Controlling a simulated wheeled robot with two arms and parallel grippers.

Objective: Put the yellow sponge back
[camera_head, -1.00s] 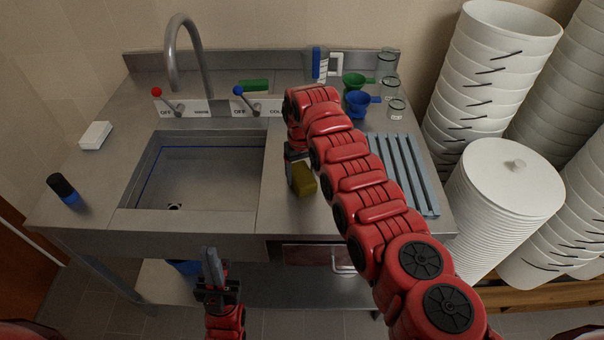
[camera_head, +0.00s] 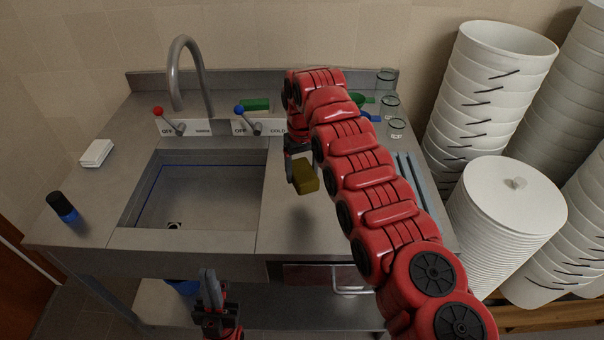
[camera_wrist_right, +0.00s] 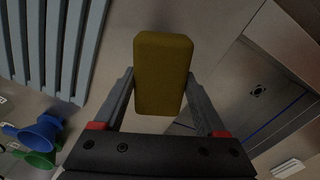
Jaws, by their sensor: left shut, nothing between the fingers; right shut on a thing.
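The yellow sponge (camera_head: 306,177) is held by my right gripper (camera_head: 298,166) over the counter just right of the sink basin. In the right wrist view the sponge (camera_wrist_right: 163,74) sits between the two fingers of my right gripper (camera_wrist_right: 160,95), which is shut on it. Its shadow lies on the counter below, apart from it, so it looks raised. My left gripper (camera_head: 211,290) is shut and empty, low in front of the counter's front edge. My right arm covers part of the counter behind and to the right of the sponge.
The sink basin (camera_head: 195,190) is at left, with a tap (camera_head: 190,70) behind it. A green block (camera_head: 256,104) lies at the back. A slatted blue-grey rack (camera_wrist_right: 50,45), blue funnel (camera_wrist_right: 42,132) and green funnel (camera_wrist_right: 38,158) are near. Glass jars (camera_head: 390,105) and white buckets (camera_head: 488,90) stand right.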

